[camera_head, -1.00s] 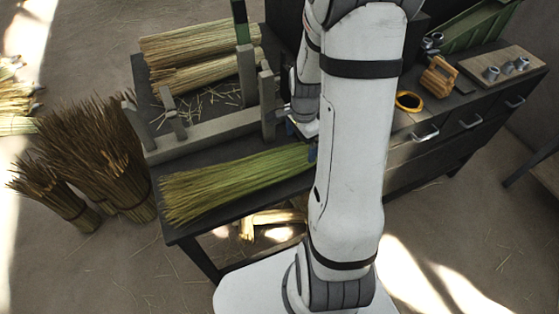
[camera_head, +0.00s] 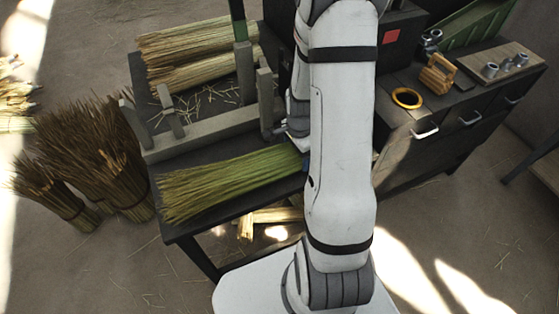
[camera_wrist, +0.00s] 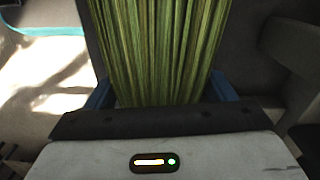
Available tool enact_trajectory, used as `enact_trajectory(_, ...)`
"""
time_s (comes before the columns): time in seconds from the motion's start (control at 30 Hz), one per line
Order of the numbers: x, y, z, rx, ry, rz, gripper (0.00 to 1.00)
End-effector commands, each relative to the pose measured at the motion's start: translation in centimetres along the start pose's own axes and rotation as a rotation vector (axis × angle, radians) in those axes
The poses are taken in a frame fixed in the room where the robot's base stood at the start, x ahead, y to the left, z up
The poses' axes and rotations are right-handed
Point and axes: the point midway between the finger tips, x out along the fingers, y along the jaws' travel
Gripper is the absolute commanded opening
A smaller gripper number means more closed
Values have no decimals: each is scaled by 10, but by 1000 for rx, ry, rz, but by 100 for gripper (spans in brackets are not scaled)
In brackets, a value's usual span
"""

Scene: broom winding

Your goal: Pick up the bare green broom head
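The bare green broom head (camera_head: 235,183) lies flat on the front of the dark bench, its bristles spreading left and its narrower end to the right, partly hidden behind my arm. In the wrist view its green stalks (camera_wrist: 160,45) run straight in between my gripper's two blue fingers (camera_wrist: 161,90). The fingers stand wide apart, one on each side of the stalks, close to their edges. I cannot tell whether they press on it. In the head view my gripper is mostly hidden behind my arm at the broom head's right end.
A grey clamp frame (camera_head: 205,133) stands just behind the broom head. Bundles of pale straw (camera_head: 200,52) lie at the back left. Dark brush bundles (camera_head: 95,160) stand on the floor left. A yellow ring (camera_head: 407,97) and a wooden block (camera_head: 438,73) sit on the right bench.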

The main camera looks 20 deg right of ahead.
Motion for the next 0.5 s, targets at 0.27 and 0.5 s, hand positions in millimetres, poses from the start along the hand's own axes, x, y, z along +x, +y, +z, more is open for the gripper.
enact_trajectory(0.27, 0, 0, 0, 1, 0, 0, 54)
enact_trajectory(0.5, 0, 0, 0, 2, 0, 0, 35)
